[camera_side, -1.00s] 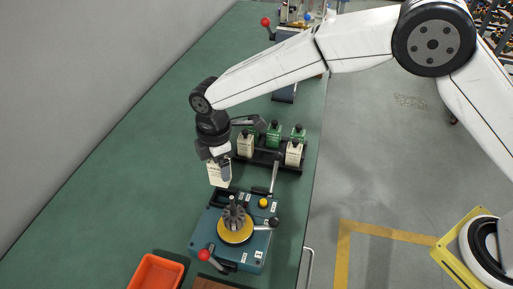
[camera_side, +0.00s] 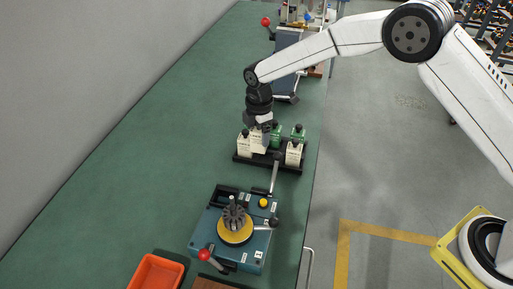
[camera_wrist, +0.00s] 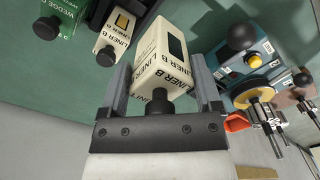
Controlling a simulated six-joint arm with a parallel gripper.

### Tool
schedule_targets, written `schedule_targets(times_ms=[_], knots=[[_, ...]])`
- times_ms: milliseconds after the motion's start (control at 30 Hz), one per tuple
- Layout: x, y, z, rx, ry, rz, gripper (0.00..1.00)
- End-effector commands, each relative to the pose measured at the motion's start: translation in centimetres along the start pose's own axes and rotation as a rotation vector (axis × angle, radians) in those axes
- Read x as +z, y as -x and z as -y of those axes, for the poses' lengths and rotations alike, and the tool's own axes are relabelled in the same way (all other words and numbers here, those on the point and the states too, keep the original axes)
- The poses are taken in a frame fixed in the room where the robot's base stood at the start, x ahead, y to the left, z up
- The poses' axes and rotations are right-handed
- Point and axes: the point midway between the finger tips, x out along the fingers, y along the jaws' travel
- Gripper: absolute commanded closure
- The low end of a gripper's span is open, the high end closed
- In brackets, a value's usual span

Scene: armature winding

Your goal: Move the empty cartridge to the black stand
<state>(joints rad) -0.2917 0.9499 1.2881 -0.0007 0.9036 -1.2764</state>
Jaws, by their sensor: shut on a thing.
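A cream cartridge marked LINER B (camera_wrist: 160,65) sits between the two fingers of my gripper (camera_wrist: 165,90) in the wrist view, and the jaws are shut on it. In the side view my gripper (camera_side: 260,122) holds this cartridge (camera_side: 258,142) over the black stand (camera_side: 280,165). I cannot tell whether it touches the stand. Another cream cartridge (camera_side: 244,145) stands at the stand's left end, and one more (camera_side: 293,154) at its right. Green cartridges (camera_side: 298,132) stand in the back row; one is partly hidden by my gripper.
A blue winding fixture (camera_side: 238,230) with a yellow disc, a dark armature and levers stands in front of the stand. An orange bin (camera_side: 157,272) lies at the front left. The green bench left of the stand is clear. Another machine (camera_side: 288,45) stands at the back.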

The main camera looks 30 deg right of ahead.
Motion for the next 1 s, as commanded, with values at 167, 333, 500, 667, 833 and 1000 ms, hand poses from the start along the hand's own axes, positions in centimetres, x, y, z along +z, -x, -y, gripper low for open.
schedule_targets(times_ms=[167, 333, 500, 667, 833, 1000], knots=[[3.3, -0.8, -1.0, 0.0, -0.002, 0.0, 0.84], [4.5, -1.1, -1.3, 0.0, 0.0, 0.0, 0.84], [4.6, -1.1, -1.4, 0.0, 0.001, 0.0, 0.84], [4.5, -1.3, -1.4, 0.0, 0.0, 0.0, 0.84], [4.5, -2.0, -1.4, 0.001, 0.0, 0.0, 0.84], [4.5, -3.1, -1.3, -0.001, 0.0, 0.0, 0.84]])
